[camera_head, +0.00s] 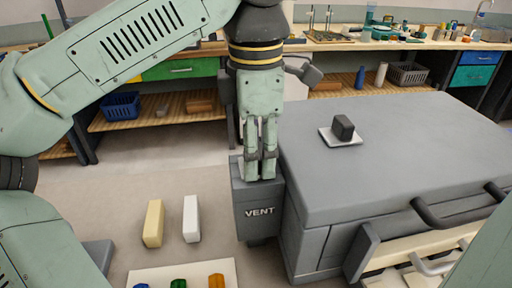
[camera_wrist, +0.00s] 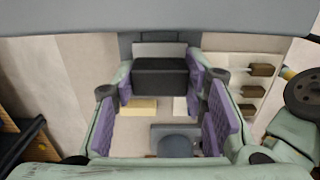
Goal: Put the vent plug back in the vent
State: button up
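My gripper (camera_head: 261,168) points straight down at the top of the dark grey box marked VENT (camera_head: 260,213). In the wrist view the purple-padded fingers of my gripper (camera_wrist: 160,85) stand apart. A dark block (camera_wrist: 160,80) shows between their tips, close to both pads, with a pale panel behind it. I cannot tell whether this block is the vent plug in my grip or part of the vent. The fingers hide the vent's opening in the head view. Another dark block (camera_head: 343,127) stands on a white square plate on the grey furnace's top.
The large grey furnace (camera_head: 400,165) stands right of the vent, with bar handles at its front. A yellow block (camera_head: 153,224) and a white block (camera_head: 191,219) stand left of the vent. A pale tray (camera_head: 145,276) with coloured pieces lies nearer. Cluttered benches line the back.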

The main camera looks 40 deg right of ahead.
jog(key=o, duration=0.5)
jog(key=shift+c, duration=0.2)
notch_tip(320, 180, up, 8)
jog(key=shift+f+p, duration=0.1)
jog(key=shift+p, duration=0.4)
